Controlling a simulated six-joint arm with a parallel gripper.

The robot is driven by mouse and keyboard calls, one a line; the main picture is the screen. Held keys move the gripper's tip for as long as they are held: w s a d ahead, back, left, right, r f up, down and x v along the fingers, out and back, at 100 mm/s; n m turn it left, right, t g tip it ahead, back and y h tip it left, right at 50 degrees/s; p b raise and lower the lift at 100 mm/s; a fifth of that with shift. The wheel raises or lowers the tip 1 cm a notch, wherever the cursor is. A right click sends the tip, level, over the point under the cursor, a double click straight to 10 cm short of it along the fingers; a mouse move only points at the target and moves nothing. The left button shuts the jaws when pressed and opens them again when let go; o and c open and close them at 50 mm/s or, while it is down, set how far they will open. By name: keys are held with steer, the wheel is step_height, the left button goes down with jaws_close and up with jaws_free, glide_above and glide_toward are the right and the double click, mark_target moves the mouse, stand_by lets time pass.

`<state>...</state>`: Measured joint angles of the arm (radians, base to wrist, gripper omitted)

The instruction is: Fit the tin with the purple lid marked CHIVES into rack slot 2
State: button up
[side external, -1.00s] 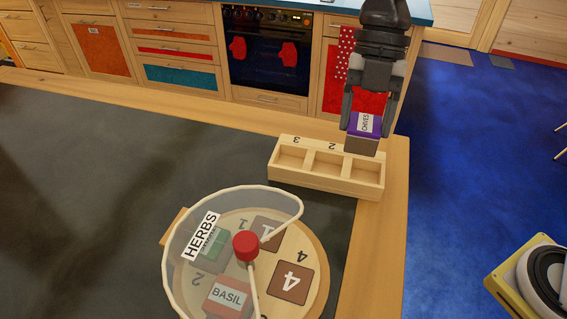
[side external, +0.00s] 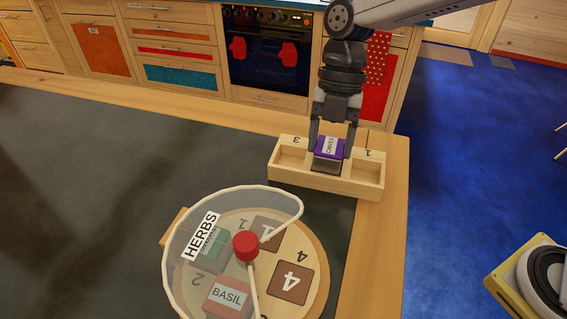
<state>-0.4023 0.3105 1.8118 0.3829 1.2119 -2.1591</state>
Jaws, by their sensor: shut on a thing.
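The tin with the purple lid marked CHIVES (side external: 329,149) is between the fingers of my gripper (side external: 331,154), which is shut on it. The tin is at the middle compartment of the wooden rack (side external: 325,187), between the compartments marked 3 and 1. Its lower part is hidden behind the rack's front wall, and the number 2 is hidden behind the tin and gripper. I cannot tell whether the tin touches the slot floor. The left compartment (side external: 291,158) and the right compartment (side external: 367,172) are empty.
A round wooden carousel (side external: 318,268) with numbered places stands in front, under a clear cover marked HERBS (side external: 201,236). It holds a red BASIL tin (side external: 228,297) and a green tin (side external: 210,246). A red knob (side external: 246,246) tops it. The dark table left of the rack is clear.

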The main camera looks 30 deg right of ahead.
steer(key=shift+f, duration=1)
steer(key=shift+f, duration=0.1)
steer(key=o, duration=1.3)
steer(key=v, duration=1.2)
